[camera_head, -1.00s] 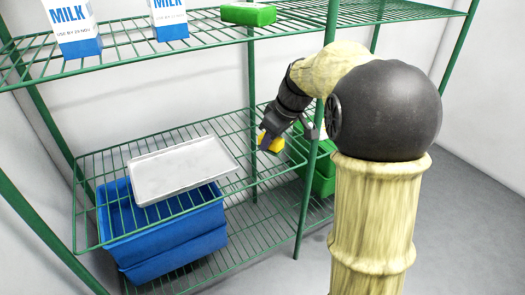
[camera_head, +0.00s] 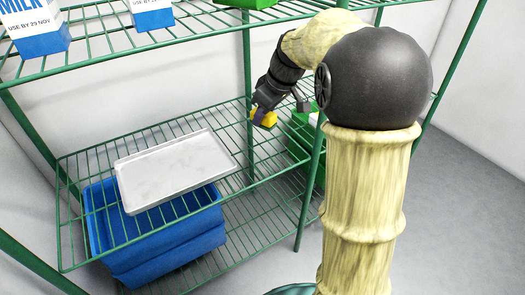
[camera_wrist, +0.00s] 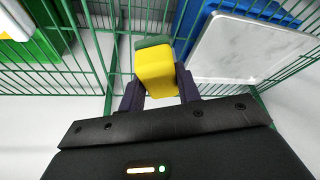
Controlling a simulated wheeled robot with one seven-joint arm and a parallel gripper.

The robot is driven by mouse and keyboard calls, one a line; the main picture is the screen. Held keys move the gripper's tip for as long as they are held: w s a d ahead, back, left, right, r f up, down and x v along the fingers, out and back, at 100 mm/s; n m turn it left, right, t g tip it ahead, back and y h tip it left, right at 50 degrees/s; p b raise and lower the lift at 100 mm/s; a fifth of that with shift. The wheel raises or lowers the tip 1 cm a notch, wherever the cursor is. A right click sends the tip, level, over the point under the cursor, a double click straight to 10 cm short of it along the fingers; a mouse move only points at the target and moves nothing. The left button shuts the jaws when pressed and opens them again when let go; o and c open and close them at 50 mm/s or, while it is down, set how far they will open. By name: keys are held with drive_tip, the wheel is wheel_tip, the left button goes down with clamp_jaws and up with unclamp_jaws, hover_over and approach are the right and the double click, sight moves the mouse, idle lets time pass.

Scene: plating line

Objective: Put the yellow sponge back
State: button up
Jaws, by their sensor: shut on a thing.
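The yellow sponge (camera_head: 265,118) is held in my gripper (camera_head: 259,112), above the right part of the middle wire shelf. In the wrist view the yellow sponge (camera_wrist: 157,75), with a green layer on its far side, sits between the two dark fingers of my gripper (camera_wrist: 160,88). The fingers press on both its sides.
A grey metal tray (camera_head: 178,168) lies on the middle wire shelf (camera_head: 75,165), left of my gripper. A blue crate (camera_head: 165,250) stands below. Green crates (camera_head: 300,135) are at the right. Milk cartons (camera_head: 150,14) stand on the upper shelf. A green post (camera_head: 310,190) stands near my arm.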

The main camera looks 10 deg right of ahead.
drive_tip(key=shift+f, duration=0.1)
drive_tip(key=shift+f+b, duration=1.35)
drive_tip(key=shift+f, duration=1.05)
drive_tip(key=shift+f+b, duration=1.4)
drive_tip(key=shift+f, duration=1.1)
drive_tip(key=shift+f, duration=0.1)
drive_tip(key=o, duration=0.9)
drive_tip(key=shift+o, duration=0.2)
